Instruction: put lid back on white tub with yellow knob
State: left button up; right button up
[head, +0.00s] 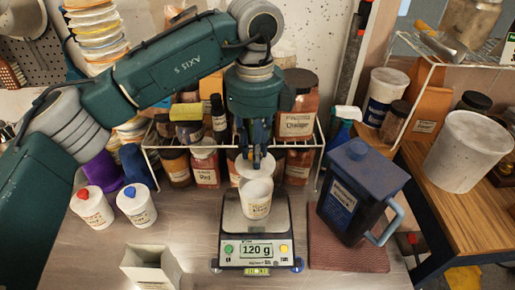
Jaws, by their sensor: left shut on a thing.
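A white tub (257,207) with a small label stands upright on the scale (232,215); the display reads 120 g. My left gripper (257,163) comes down from above and is shut on a pale round lid (246,171), at its knob. The lid is over the back of the tub's mouth and looks raised above the rim; the exact gap is hard to tell. The knob's colour is hidden between the fingers. Two more white tubs stand at left with lids on, one with a red knob (83,193), one with a blue knob (130,191). My right gripper is out of view.
A dark blue jug (358,185) stands on a brown mat (340,250) right of the scale. A wire rack of jars (205,165) is close behind. An open pale box (150,268) is at front left. Bare metal table (180,225) lies left of the scale.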

pick_arm(q)
jog(key=shift+f, duration=0.75)
notch_tip(320, 180, down, 2)
jog(key=shift+f+b, duration=0.25)
jog(key=shift+b, duration=0.55)
jog(key=shift+f+b, duration=0.9)
jog(key=shift+f, duration=0.1)
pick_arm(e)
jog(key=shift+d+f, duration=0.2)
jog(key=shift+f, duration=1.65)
pick_arm(q)
jog(key=shift+b, duration=0.45)
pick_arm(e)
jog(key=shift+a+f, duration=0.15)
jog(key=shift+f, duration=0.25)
pick_arm(q)
jog(key=shift+f+b, duration=0.2)
jog(key=shift+b, duration=0.35)
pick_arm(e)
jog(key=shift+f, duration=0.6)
pick_arm(q)
jog(key=o, duration=1.5)
jog(key=shift+c, duration=0.2)
